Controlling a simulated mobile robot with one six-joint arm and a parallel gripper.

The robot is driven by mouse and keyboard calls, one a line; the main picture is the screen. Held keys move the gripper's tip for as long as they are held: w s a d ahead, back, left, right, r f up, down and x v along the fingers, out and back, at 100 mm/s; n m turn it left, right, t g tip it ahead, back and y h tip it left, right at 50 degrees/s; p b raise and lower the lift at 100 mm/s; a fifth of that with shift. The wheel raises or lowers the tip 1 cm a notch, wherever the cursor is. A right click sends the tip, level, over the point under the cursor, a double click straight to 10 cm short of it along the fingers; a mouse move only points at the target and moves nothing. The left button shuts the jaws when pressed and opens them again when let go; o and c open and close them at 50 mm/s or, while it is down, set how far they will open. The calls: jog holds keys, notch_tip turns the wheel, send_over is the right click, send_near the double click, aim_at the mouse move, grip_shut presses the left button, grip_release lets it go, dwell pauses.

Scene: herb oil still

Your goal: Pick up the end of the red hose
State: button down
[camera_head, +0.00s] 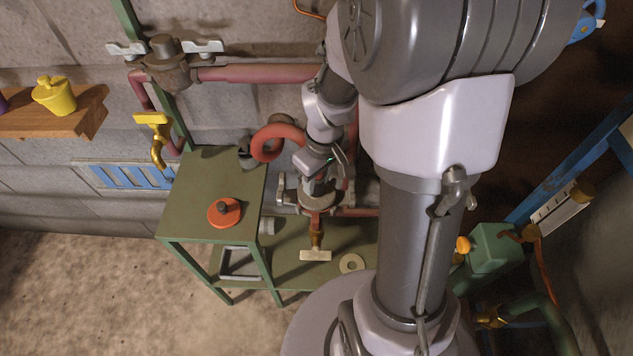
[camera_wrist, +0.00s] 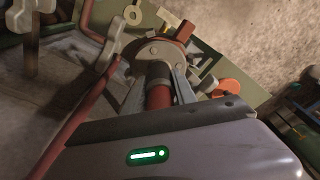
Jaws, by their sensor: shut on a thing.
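The red hose (camera_head: 268,146) shows in the head view as a thick loop to the left of my wrist, and part of it is hidden behind my arm. In the wrist view my gripper (camera_wrist: 160,85) has its two grey fingers closed on either side of a short red piece, the red hose end (camera_wrist: 159,97). Its far side runs up to a round grey metal fitting (camera_wrist: 158,52); I cannot tell whether they touch. In the head view my arm covers most of the grip.
A green table (camera_head: 190,185) with an orange-red round knob (camera_head: 224,212) stands left of my gripper. A lower green shelf carries a pale ring (camera_head: 352,263). A red wall pipe (camera_head: 255,73) with a valve runs behind. Open floor (camera_head: 90,290) lies at front left.

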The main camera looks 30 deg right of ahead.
notch_tip(320, 180, up, 4)
jog(key=shift+f+p, duration=0.25)
jog(key=shift+p, duration=0.65)
jog(key=shift+s+a+r, duration=0.15)
jog(key=s+a+b, duration=0.7)
jog(key=s+a, duration=0.3)
jog(key=s, duration=0.1)
jog(key=r+p, duration=0.1)
jog(key=r, duration=0.1)
jog(key=r+p, duration=0.1)
jog(key=p, duration=0.1)
jog(key=s+r+p, duration=0.1)
jog(key=r, duration=0.1)
jog(key=shift+r+p, duration=0.35)
